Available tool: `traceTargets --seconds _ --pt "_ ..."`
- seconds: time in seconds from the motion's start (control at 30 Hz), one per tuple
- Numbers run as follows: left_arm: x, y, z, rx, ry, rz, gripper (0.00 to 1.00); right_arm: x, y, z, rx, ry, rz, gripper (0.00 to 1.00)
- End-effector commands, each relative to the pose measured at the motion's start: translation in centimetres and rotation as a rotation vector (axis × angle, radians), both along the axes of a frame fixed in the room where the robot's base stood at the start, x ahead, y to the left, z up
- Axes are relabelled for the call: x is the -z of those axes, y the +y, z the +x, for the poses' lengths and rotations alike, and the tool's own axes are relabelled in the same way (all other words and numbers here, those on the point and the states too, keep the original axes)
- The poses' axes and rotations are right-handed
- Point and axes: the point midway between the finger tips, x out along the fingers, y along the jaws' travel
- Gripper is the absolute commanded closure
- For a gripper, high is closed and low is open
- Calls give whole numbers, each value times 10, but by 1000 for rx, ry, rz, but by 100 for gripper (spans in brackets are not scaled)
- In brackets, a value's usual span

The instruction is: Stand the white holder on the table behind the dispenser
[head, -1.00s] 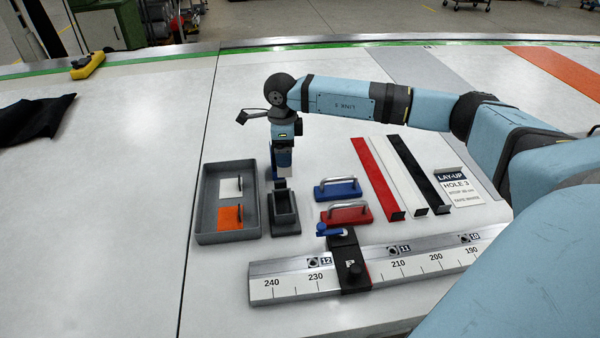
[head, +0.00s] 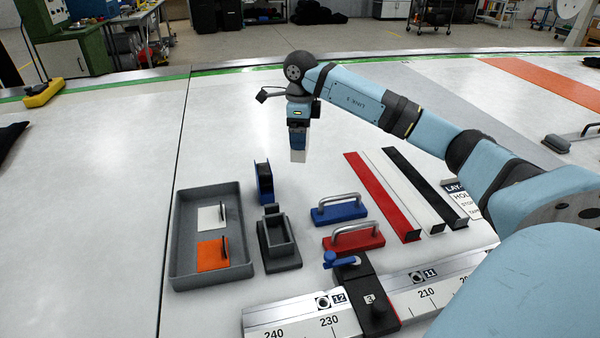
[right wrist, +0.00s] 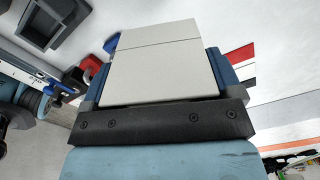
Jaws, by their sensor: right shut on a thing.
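My right gripper (head: 298,132) is shut on the white holder (head: 298,156), which hangs upright below the fingers, above the bare table. In the right wrist view the holder (right wrist: 165,62) is a pale flat-faced block filling the space between the blue fingers. My left gripper is not in view.
A grey tray (head: 178,262) holds a white and an orange plate. Blue (head: 339,212) and red (head: 354,240) handled blocks stand to the right, then red, white and black bars. A ruled rail (head: 290,318) lies in front.

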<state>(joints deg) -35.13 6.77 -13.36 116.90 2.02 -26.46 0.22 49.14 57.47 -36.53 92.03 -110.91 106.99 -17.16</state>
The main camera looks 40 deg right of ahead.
Motion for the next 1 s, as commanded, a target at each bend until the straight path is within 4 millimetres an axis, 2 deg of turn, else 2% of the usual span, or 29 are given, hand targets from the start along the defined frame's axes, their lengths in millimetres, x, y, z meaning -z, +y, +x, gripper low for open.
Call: traceTargets --seconds 0.03,0.1,0.3,0.47,0.73,1.0 --pt "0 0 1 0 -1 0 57 15 0 -1 0 4 0 43" --pt "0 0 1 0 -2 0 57 33 1 -1 0 5 1 43" --pt "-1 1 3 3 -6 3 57 66 0 0 -1 1 0 43" --pt "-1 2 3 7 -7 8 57 76 0 0 0 -1 -1 43" --pt "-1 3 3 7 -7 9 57 113 1 0 0 3 0 43" --pt "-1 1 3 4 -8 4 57 115 0 0 -1 -1 0 43"
